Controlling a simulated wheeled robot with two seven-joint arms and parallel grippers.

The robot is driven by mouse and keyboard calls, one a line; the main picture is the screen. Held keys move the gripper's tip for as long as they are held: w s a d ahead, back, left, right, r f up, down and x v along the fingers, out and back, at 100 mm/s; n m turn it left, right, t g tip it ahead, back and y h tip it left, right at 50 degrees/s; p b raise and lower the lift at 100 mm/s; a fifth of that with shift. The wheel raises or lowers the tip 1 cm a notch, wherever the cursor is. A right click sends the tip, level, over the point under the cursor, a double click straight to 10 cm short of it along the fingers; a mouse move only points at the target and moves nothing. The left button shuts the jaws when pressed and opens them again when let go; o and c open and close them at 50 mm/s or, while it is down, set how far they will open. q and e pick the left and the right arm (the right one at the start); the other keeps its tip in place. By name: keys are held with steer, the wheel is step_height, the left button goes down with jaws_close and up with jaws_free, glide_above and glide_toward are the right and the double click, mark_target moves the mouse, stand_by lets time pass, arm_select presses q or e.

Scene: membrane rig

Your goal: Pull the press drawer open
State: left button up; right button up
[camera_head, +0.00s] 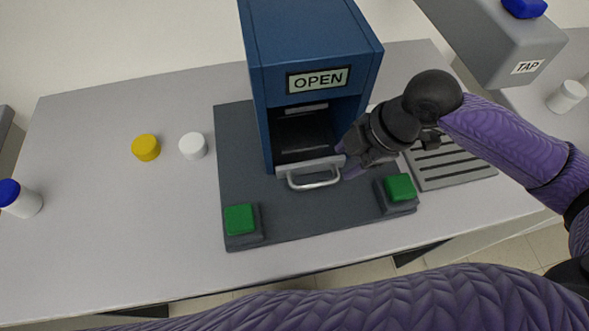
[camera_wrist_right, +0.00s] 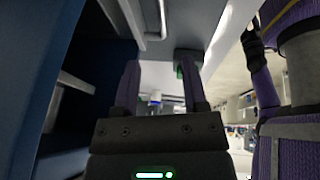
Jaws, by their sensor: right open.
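The press (camera_head: 315,45) is a blue box with an OPEN sign (camera_head: 318,80) and a dark front opening. Its drawer (camera_head: 310,166) shows at the foot of the opening, with a pale front and a silver bar handle (camera_head: 314,181). How far the drawer stands out is hard to tell. My right gripper (camera_head: 347,162) is at the right end of the drawer front, beside the handle, with its fingers apart. In the right wrist view the open fingers (camera_wrist_right: 158,85) have nothing between them, and the handle (camera_wrist_right: 152,30) shows above them. My left gripper is out of view.
Two green buttons (camera_head: 239,219) (camera_head: 399,188) stand on the dark base plate's front corners. A slotted grey tray (camera_head: 455,165) lies to the right. A yellow cap (camera_head: 146,148), a white cap (camera_head: 193,146) and a blue-capped bottle (camera_head: 22,199) are on the left. A grey TAP unit (camera_head: 500,45) overhangs at right.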

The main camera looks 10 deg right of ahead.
mark_target(320, 183)
steer(key=b+x, duration=0.1)
steer(key=x, duration=0.5)
steer(key=b+x, duration=0.1)
steer(key=x, duration=0.2)
steer(key=shift+s+d+f+b, duration=0.15)
steer(key=shift+d+f+b, duration=0.1)
steer(key=shift+f+b, duration=0.05)
steer(key=c, duration=0.4)
jaws_close()
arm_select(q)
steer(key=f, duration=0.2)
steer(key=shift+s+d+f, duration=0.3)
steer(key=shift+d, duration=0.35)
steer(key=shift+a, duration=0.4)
